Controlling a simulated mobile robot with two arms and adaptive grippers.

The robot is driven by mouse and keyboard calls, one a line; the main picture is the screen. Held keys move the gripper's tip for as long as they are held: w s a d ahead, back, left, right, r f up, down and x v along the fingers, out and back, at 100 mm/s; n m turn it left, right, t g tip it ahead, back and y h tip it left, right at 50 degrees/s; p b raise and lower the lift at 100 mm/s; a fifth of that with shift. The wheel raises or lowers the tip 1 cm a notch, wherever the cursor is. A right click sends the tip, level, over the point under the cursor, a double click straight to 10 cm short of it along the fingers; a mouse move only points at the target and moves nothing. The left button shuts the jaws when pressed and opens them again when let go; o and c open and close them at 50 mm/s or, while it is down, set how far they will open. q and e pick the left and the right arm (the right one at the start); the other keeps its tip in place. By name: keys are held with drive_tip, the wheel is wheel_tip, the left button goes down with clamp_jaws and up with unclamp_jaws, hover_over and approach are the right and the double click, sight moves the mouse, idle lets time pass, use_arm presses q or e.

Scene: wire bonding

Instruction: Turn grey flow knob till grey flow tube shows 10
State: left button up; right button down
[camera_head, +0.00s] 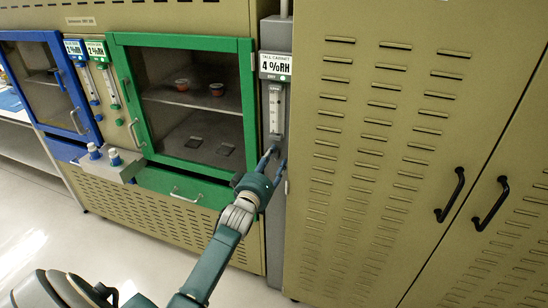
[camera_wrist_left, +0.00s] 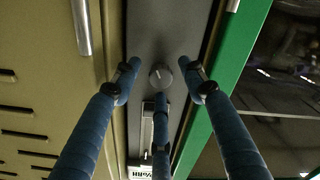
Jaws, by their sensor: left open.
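The grey flow knob (camera_wrist_left: 160,76) is a small round grey dial with a pale line on its face, on a dark grey panel in the left wrist view. The grey flow tube (camera_head: 276,108) is an upright scale on the grey column in the head view; its reading is too small to tell. Part of the tube housing also shows behind a finger in the left wrist view (camera_wrist_left: 147,132). My left gripper (camera_wrist_left: 160,80) is open, its three blue fingers spread around the knob without visibly closing on it. In the head view my left gripper (camera_head: 273,163) is just below the tube and hides the knob.
A display (camera_head: 275,66) above the tube reads 4 %RH. A green-framed cabinet door (camera_head: 247,100) is left of the column, and a tall beige cabinet (camera_head: 345,200) with black handles is right. Two smaller tubes (camera_head: 110,87) and a blue-framed door (camera_head: 72,85) stand farther left.

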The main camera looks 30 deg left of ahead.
use_arm(q)
drive_tip(key=shift+w+a, duration=0.2)
drive_tip(key=shift+w, duration=0.45)
clamp_jaws()
